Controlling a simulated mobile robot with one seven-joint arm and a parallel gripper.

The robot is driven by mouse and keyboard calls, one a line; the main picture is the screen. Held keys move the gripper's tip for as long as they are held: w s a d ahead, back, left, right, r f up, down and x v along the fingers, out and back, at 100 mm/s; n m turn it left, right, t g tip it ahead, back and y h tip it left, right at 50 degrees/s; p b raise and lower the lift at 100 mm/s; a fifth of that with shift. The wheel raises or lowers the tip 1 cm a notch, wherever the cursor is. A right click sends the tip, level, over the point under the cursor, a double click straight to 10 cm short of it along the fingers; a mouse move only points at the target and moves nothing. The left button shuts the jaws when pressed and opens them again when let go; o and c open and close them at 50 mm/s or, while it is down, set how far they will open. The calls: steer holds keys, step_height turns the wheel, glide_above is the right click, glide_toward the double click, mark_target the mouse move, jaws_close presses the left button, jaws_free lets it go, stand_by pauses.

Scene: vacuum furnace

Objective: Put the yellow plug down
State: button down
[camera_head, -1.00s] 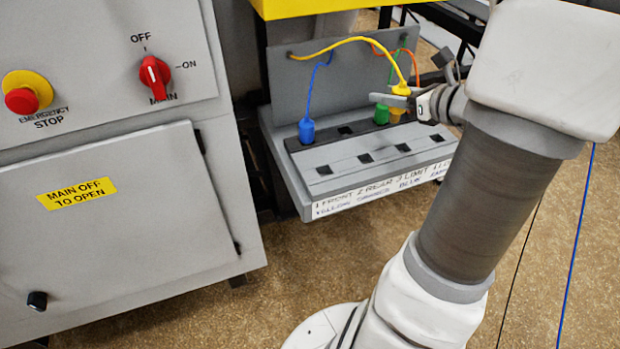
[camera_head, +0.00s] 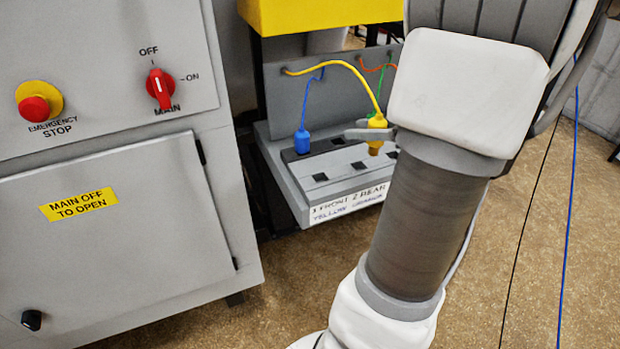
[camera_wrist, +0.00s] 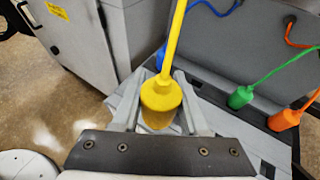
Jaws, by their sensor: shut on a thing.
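The yellow plug (camera_head: 376,122) is held upright on its yellow cable above the grey socket shelf. My gripper (camera_wrist: 160,88) is shut on it, one finger on each side, in the wrist view. The plug's yellow body (camera_wrist: 160,102) fills the gap between the fingers. In the head view one finger shows beside the plug, and my arm hides the rest of the gripper. The plug's lower end appears clear of the shelf, over the right part of the visible sockets. The socket panel (camera_head: 335,187) has square dark holes and a label strip along its front edge.
A blue plug (camera_head: 302,141) stands in the back row at the left. Green (camera_wrist: 240,97) and orange (camera_wrist: 283,121) plugs stand to the right in the wrist view. Cables hang from the back board (camera_head: 300,100). A grey cabinet (camera_head: 120,230) stands to the left.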

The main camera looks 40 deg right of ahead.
steer(key=b, duration=0.3)
glide_above(311, 173)
step_height(311, 173, down, 6)
steer(key=shift+f, duration=0.25)
steer(key=shift+f+b, duration=0.6)
steer(key=shift+f, duration=1.35)
steer(key=shift+f, duration=0.15)
steer(key=shift+f+b, duration=0.25)
steer(key=shift+b, duration=0.1)
steer(key=shift+c, duration=2.2)
jaws_free()
steer(key=shift+r, duration=0.1)
steer(key=shift+d+r+p, duration=0.1)
steer(key=shift+r+p, duration=0.45)
steer(key=p+v, duration=0.2)
steer(key=v, duration=0.9)
steer(key=shift+s, duration=0.4)
